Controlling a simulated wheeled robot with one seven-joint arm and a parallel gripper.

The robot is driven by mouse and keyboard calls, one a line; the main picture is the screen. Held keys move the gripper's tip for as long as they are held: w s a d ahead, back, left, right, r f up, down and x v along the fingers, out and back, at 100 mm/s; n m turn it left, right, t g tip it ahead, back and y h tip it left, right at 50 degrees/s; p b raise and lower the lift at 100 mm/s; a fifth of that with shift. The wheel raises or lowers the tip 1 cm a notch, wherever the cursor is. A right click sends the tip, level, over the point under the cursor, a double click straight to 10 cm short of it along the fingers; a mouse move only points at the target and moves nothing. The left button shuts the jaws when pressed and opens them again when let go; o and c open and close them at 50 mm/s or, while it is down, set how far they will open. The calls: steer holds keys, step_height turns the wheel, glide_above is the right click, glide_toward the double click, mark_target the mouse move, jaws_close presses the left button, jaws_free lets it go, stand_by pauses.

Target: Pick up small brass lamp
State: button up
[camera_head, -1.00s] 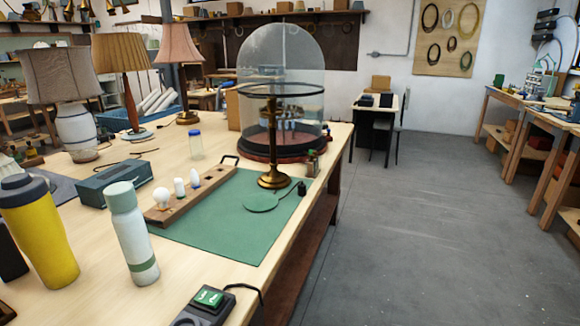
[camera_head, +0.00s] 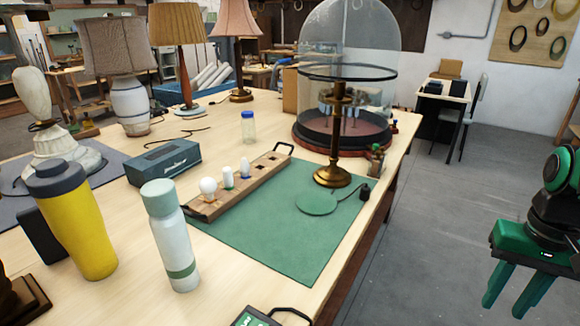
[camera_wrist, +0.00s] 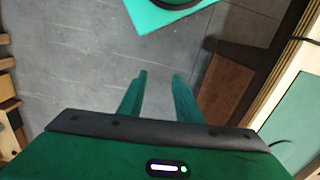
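The small brass lamp (camera_head: 333,172) stands upright on the green mat (camera_head: 272,258) in the head view, with a round brass foot, a thin stem and a dark ring at its top. Its cord runs to a small dark plug (camera_head: 365,191) at the mat's right edge. My gripper (camera_head: 514,308) is at the far right, over the floor beyond the table, well apart from the lamp. Its two green fingers are spread and hold nothing. In the wrist view the fingers (camera_wrist: 158,80) are also apart, with grey floor between them; the lamp does not show there.
A glass dome on a dark red base (camera_head: 305,142) stands close behind the lamp. A wooden bulb rack (camera_head: 212,208) lies left of it, with a pale bottle (camera_head: 172,240) and a yellow bottle (camera_head: 80,225) nearer. A small figure (camera_head: 375,160) stands right of the lamp.

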mark_target(337, 134)
steer(key=shift+w+d, duration=0.1)
steer(key=shift+w, duration=0.35)
steer(key=o, duration=0.3)
steer(key=shift+s+d+r, duration=0.1)
steer(key=shift+s+r, duration=0.05)
steer(key=shift+s, duration=0.15)
steer(key=w+d+r+n+t+h, duration=0.2)
steer(key=w+t+h, duration=0.5)
steer(key=w, duration=2.5)
steer(key=w+a+r+n+t+y, duration=0.1)
steer(key=w+a+t+y, duration=0.1)
steer(key=w+a, duration=0.4)
steer(key=w+a+r+n+t+y, duration=0.2)
steer(key=w+a+t, duration=0.3)
steer(key=w+a, duration=0.2)
steer(key=w+a+r+n+t+y, duration=0.1)
steer(key=w+a+r+t+y, duration=0.1)
steer(key=w+a, duration=0.5)
steer(key=shift+w+r+t+y, duration=0.15)
steer(key=shift+w+t+y, duration=0.1)
steer(key=shift+w+t, duration=0.45)
steer(key=shift+w+r+t+y, duration=0.1)
steer(key=shift+w+t+y, duration=0.25)
steer(key=shift+w, duration=0.55)
steer(key=shift+w+a+f, duration=0.1)
steer(key=shift+w+f, duration=0.05)
steer(key=shift+w, duration=1.25)
steer(key=shift+w+f, duration=0.15)
steer(key=shift+w, duration=1.25)
